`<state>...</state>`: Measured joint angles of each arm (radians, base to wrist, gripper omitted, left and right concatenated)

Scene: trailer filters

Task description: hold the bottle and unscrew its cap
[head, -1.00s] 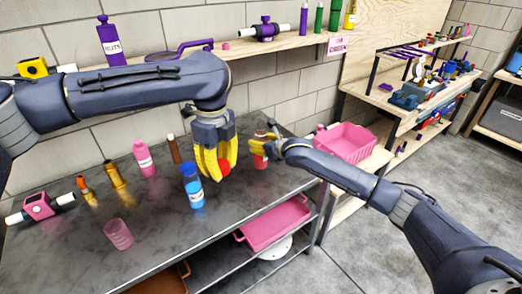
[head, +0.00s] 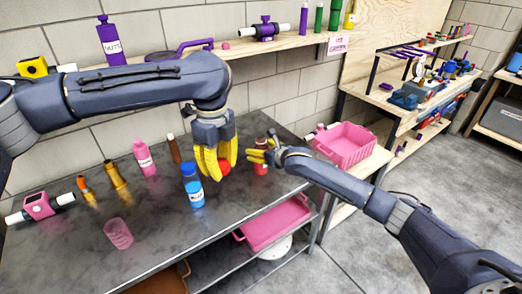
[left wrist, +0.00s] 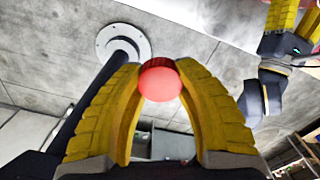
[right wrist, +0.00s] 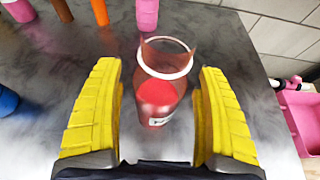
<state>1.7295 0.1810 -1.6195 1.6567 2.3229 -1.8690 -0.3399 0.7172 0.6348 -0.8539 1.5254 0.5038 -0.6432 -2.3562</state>
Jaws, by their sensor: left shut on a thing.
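The red, see-through bottle (head: 261,168) stands upright on the dark bench, with a white ring near its top in the right wrist view (right wrist: 160,100). My right gripper (head: 257,150) is open. In the right wrist view its yellow fingers stand either side of the bottle, with gaps. My left gripper (head: 222,172) points down to the left of the bottle. It is shut on a round red cap (left wrist: 160,80), which shows between its fingertips and is apart from the bottle. The cap also shows in the head view (head: 224,168).
A blue bottle (head: 196,195) stands close left of my left gripper. A pink bottle (head: 144,158), a brass-coloured piece (head: 116,175) and a pink cup (head: 118,233) stand further left. A pink crate (head: 345,145) is at the right. The bench's front middle is clear.

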